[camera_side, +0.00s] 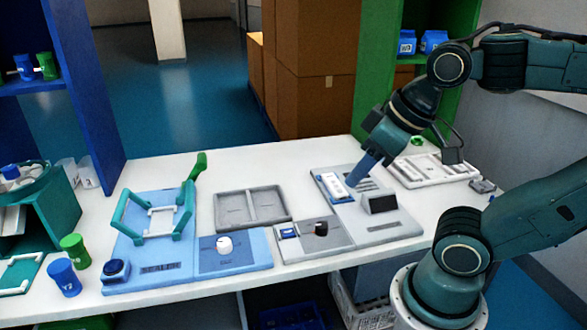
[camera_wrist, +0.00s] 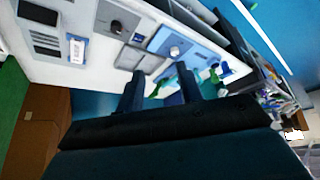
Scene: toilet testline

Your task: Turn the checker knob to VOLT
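Two panels with knobs lie on the white bench. The grey panel (camera_side: 335,241) has a black knob (camera_side: 320,228) and a small blue display (camera_side: 288,233). The blue panel (camera_side: 240,262) has a white knob (camera_side: 224,245). The black knob (camera_wrist: 116,26) and the white knob (camera_wrist: 174,51) also show in the wrist view. I cannot read VOLT or which knob is the checker's. My gripper (camera_side: 356,180) is above the bench, up and right of the black knob, touching neither knob. In the wrist view my gripper (camera_wrist: 160,73) has its fingers apart with nothing between them.
A larger grey panel (camera_side: 385,228) holds a white device (camera_side: 333,186) and a dark raised box (camera_side: 380,203). A blue fixture (camera_side: 180,260) with a green-handled clamp (camera_side: 198,166) stands left. An empty grey tray (camera_side: 252,207) lies behind the knobs. Blue (camera_side: 64,277) and green (camera_side: 75,250) cups stand far left.

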